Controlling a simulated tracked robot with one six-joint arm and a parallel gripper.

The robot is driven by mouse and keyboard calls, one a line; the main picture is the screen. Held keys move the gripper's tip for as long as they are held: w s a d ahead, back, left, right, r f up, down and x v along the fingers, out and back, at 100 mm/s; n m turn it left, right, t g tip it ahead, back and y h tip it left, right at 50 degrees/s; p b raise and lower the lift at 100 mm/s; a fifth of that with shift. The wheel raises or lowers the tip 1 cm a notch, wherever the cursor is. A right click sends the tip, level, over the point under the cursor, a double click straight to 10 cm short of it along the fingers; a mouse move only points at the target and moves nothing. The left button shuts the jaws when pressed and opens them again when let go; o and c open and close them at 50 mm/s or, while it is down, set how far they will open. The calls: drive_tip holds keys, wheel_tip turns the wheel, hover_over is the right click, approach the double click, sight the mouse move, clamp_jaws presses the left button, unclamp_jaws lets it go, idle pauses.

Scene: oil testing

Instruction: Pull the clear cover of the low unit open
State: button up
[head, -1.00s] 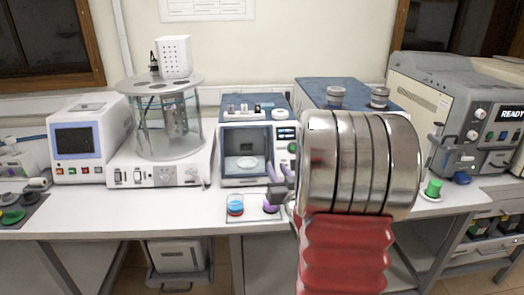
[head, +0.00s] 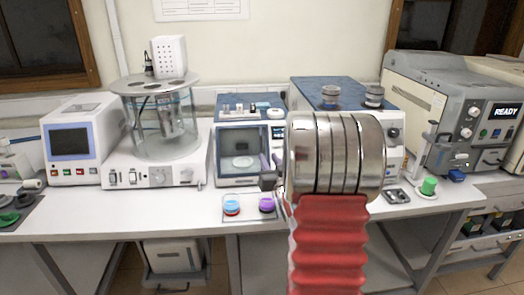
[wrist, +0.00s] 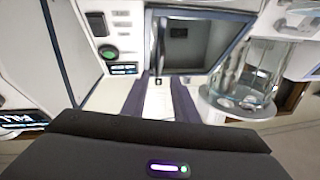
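The low unit (head: 222,180) is a white box with a blue top, in the middle of the bench in the head view. Its clear cover (head: 238,147) spans the front window and appears shut, with a pale dish visible behind it. In the head view the gripper is small and partly hidden by my arm.
A pad with a blue-capped jar (head: 231,207) and a purple-capped jar (head: 267,204) lies just below the gripper. A glass bath (head: 165,125) stands left of the unit. A larger blue-topped unit (head: 330,88) is close on the right, partly behind my arm.

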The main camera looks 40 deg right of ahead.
sight(262, 149)
drive_tip(key=x, duration=0.7)
drive_tip(key=shift+w+d, duration=0.15)
drive_tip(key=shift+w, duration=0.25)
drive_tip(key=shift+c, duration=0.7)
clamp_jaws()
drive_tip(key=shift+a, duration=0.2)
drive_tip(key=shift+d, duration=0.15)
